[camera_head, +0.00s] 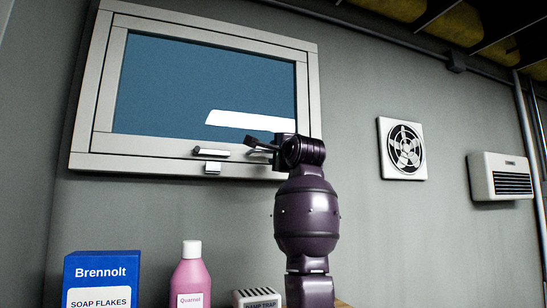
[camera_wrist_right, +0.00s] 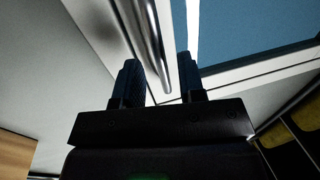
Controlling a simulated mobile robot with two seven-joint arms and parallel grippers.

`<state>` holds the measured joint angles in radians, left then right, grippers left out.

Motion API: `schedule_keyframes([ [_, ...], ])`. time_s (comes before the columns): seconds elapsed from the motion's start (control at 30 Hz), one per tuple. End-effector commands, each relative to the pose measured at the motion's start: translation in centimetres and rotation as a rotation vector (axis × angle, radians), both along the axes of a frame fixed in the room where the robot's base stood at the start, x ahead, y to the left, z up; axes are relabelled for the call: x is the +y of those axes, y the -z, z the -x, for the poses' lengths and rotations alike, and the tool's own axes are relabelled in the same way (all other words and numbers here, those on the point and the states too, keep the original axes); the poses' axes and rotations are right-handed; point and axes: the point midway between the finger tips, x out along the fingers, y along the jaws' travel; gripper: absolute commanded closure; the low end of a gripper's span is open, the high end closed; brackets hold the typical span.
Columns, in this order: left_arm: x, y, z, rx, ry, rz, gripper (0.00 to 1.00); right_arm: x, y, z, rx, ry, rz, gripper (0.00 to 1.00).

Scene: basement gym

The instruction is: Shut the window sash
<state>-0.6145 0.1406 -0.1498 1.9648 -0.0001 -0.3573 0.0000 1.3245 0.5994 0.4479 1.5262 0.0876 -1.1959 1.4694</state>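The window sash (camera_head: 205,88) has a pale frame around a blue pane and sits in the wall at upper left. It looks close to its frame; I cannot tell whether a gap is left. A metal bar handle (camera_head: 211,152) runs along its lower rail, above a small latch piece (camera_head: 212,168). My right gripper (camera_head: 262,146) is at the lower right of the sash, by the handle's right end. In the right wrist view, my right gripper (camera_wrist_right: 158,62) has its fingers apart, with a shiny metal bar (camera_wrist_right: 150,35) between them. My left gripper is not in view.
Below the window stand a blue soap flakes box (camera_head: 100,278), a pink bottle (camera_head: 190,275) and a white damp trap box (camera_head: 256,298). A wall fan (camera_head: 403,149) and a white heater (camera_head: 503,177) are to the right. The wall between them is bare.

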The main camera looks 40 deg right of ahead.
Motion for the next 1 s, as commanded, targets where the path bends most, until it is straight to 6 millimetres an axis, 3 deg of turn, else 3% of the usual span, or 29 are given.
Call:
schedule_keyframes([
  [0.2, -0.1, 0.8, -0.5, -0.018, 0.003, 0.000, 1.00, 1.2, 1.0, 3.9, -0.003, -0.001, -0.001, 0.63],
  [0.4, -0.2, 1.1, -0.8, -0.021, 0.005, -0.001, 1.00, 2.0, 1.4, 6.2, -0.002, 0.000, 0.000, 0.63],
  [1.0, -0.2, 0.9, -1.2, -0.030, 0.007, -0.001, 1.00, 2.3, 1.5, 7.1, 0.000, 0.000, -0.001, 0.63],
])
